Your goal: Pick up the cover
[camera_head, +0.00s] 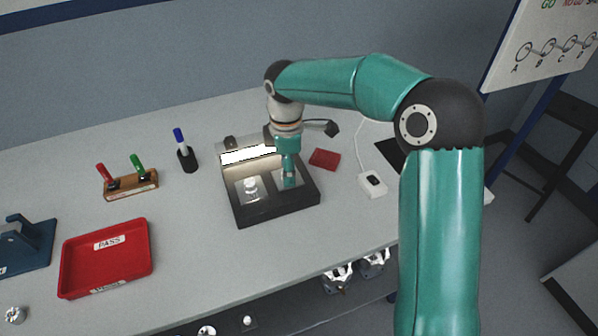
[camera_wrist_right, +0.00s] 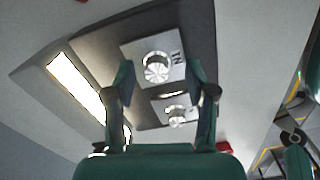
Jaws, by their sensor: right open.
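My right gripper (camera_head: 289,180) points down over the right plate of a black inspection station (camera_head: 278,214). In the right wrist view its two fingers (camera_wrist_right: 160,78) stand apart, one on each side of a round silver part (camera_wrist_right: 157,67) on a square plate marked "IN". I see no grip on it. A second silver part (camera_head: 250,186) sits on the left plate; it also shows in the wrist view (camera_wrist_right: 176,114), nearer my palm. I cannot tell for certain which part is the cover. In the head view my gripper mostly hides the right part. My left gripper is out of view.
A lit bar (camera_head: 248,155) runs along the station's back. A red block (camera_head: 324,158) and a white switch box (camera_head: 372,185) lie right. A pen cup (camera_head: 187,159), wooden marker holder (camera_head: 131,186) and red PASS tray (camera_head: 105,259) stand left. Bare table lies between tray and station.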

